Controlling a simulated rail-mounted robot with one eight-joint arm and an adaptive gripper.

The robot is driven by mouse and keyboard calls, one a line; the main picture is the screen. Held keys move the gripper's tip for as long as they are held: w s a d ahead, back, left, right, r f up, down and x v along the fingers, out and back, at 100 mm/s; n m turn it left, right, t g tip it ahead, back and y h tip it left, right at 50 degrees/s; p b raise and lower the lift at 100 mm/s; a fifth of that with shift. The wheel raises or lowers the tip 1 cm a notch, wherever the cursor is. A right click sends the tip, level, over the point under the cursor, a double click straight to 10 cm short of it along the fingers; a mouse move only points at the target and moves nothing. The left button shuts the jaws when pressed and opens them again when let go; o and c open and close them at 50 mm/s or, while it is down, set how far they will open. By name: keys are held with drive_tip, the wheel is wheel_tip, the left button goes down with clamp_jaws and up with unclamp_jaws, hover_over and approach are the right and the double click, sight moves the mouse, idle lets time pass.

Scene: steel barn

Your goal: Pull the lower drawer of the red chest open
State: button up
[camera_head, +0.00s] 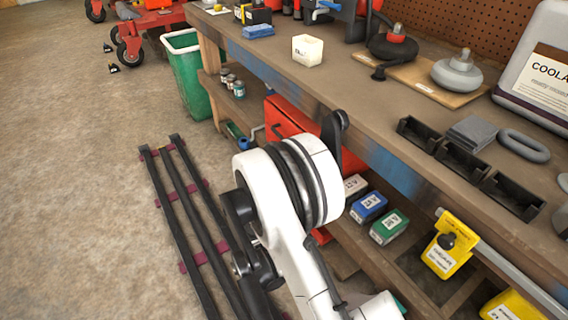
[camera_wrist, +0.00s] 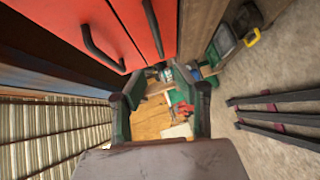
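The red chest (camera_head: 284,117) stands under the workbench, partly hidden behind my white arm in the head view. In the wrist view, which is turned sideways, two red drawer fronts fill the upper left. The upper drawer (camera_wrist: 66,18) has a black bar handle (camera_wrist: 95,50). The lower drawer (camera_wrist: 133,18), nearer the floor side, has another black handle (camera_wrist: 153,28). Both fronts look closed. My gripper (camera_wrist: 162,104) is open, with nothing between its fingers, and lies apart from the handles. It is hidden in the head view.
The workbench (camera_head: 330,92) overhangs the chest. Labelled boxes, a blue one (camera_head: 369,207) and a green one (camera_head: 389,227), sit right of my arm. A green bin (camera_head: 187,75) stands beyond. Black rails (camera_head: 190,215) lie on the open floor to the left.

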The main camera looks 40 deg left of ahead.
drive_tip(key=b+x, duration=0.2)
drive_tip(key=x, duration=1.1)
drive_tip(key=shift+w+a, duration=0.2)
clamp_jaws()
